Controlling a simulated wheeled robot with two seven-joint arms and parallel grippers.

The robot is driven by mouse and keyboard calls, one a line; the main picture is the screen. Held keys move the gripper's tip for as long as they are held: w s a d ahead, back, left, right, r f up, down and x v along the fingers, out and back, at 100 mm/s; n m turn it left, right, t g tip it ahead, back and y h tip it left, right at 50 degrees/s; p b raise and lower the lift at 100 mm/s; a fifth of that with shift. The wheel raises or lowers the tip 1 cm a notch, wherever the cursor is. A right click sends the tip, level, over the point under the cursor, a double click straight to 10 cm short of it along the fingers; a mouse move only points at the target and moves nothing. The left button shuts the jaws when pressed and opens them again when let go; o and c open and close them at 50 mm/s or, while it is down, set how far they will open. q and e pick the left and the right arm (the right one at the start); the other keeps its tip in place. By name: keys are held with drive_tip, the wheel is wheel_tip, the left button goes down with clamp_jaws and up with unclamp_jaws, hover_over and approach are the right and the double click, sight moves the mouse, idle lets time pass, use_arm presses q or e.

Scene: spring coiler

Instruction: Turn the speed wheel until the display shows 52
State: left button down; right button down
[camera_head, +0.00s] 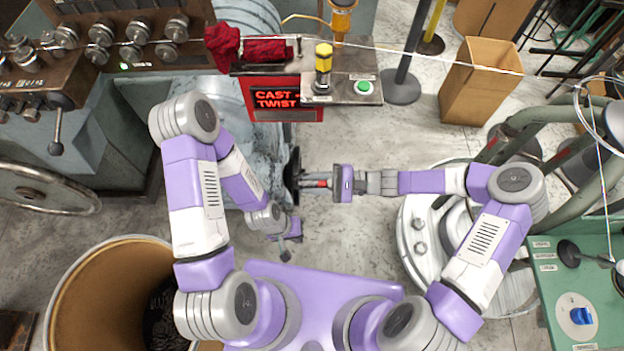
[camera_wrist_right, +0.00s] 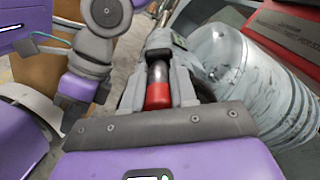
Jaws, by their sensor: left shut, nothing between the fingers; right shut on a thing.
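The speed wheel (camera_head: 291,176) is dark and seen nearly edge-on in the head view, on the side of the grey machine. My right gripper (camera_head: 313,183) is shut on the wheel's red-and-black handle (camera_wrist_right: 158,96), which lies between its grey fingers in the right wrist view. My left gripper (camera_head: 286,252) is shut and empty, below and left of the wheel, apart from it.
A yellow-topped lamp (camera_head: 323,68) and a green button (camera_head: 364,87) stand on the box top. A cardboard bin (camera_head: 480,82) is at the upper right. A large brown drum (camera_head: 75,283) is at the lower left. Bare floor lies right of the wheel.

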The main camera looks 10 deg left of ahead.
drive_tip(key=shift+f, duration=0.15)
drive_tip(key=c, duration=0.9)
unclamp_jaws()
drive_tip(key=shift+d, duration=0.1)
drive_tip(key=w+d+p, duration=0.1)
drive_tip(key=d, duration=0.6)
drive_tip(key=shift+d+p, duration=0.15)
drive_tip(key=shift+p, duration=0.2)
